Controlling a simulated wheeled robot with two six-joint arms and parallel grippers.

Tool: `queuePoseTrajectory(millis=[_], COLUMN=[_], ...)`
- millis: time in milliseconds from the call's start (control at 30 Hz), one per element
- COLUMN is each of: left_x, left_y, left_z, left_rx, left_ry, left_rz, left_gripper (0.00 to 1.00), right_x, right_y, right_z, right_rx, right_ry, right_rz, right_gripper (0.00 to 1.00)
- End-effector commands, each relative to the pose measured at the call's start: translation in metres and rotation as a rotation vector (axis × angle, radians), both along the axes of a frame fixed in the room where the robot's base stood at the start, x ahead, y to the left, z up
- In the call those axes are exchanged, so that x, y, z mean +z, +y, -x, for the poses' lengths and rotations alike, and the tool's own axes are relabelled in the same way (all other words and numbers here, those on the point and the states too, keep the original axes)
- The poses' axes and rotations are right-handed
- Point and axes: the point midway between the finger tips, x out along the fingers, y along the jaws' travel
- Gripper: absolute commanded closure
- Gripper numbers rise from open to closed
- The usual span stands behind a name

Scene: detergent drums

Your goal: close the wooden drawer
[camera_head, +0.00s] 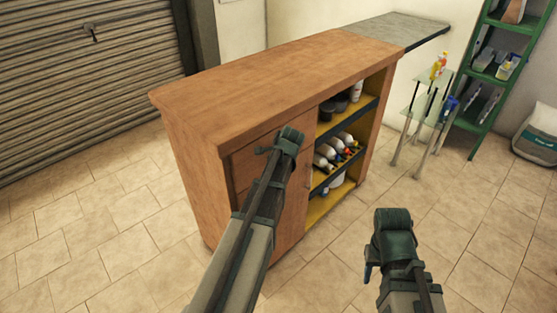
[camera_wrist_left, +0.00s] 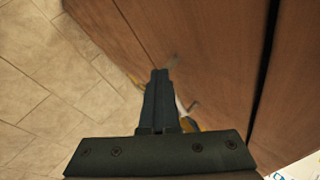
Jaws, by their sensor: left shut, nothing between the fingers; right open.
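The wooden drawer (camera_head: 243,163) is at the top left of the cabinet front, just under the brown top. My left arm covers part of its front, and I cannot tell how far it stands out. My left gripper (camera_head: 262,151) is in front of the drawer. In the left wrist view its fingers (camera_wrist_left: 160,76) are shut and empty, with their tips close to a brown wood face (camera_wrist_left: 215,55); I cannot tell if they touch it. My right gripper (camera_head: 370,270) is open and empty, low over the floor, to the right of the cabinet and away from the drawer.
The cabinet (camera_head: 182,165) has open yellow shelves (camera_head: 326,127) with bottles and dark containers on its right. A glass stand (camera_head: 420,110) with bottles and a green rack (camera_head: 490,85) stand at the right. A bag (camera_head: 538,135) lies at the far right. The tiled floor is clear in front.

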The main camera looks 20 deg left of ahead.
Motion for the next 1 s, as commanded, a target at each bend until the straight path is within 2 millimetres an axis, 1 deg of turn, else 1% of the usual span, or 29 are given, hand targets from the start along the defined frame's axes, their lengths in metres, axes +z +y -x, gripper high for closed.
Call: queuePoseTrajectory(millis=[367, 467, 567, 667, 700, 900, 1000], left_x=[0.002, 0.005, 0.012, 0.02, 0.032, 0.062, 0.074], left_y=[0.002, -0.002, -0.011, -0.023, -0.025, -0.041, -0.048], left_z=[-0.001, 0.005, 0.017, 0.033, 0.033, 0.049, 0.056], left_rx=[0.001, 0.001, 0.001, -0.001, 0.0, -0.001, 0.0], left_ry=[-0.004, -0.004, -0.002, -0.002, -0.002, -0.002, -0.002], left_rz=[-0.004, -0.005, -0.003, -0.003, -0.002, -0.003, -0.002], left_gripper=[1.0, 1.0, 1.0, 1.0, 1.0, 1.0, 1.0], right_x=[0.001, 0.005, 0.011, 0.02, 0.031, 0.062, 0.074], right_y=[0.0, 0.0, 0.0, 0.0, 0.0, 0.0, 0.0], right_z=[0.0, 0.0, 0.0, 0.0, 0.0, 0.0, 0.0], right_rx=[0.0, 0.0, 0.0, 0.0, 0.0, 0.0, 0.0], right_ry=[0.0, 0.0, 0.0, 0.0, 0.0, 0.0, 0.0], right_rz=[0.0, 0.0, 0.0, 0.0, 0.0, 0.0, 0.0], right_gripper=[0.55, 0.55, 0.55, 0.55, 0.55, 0.55, 0.55])
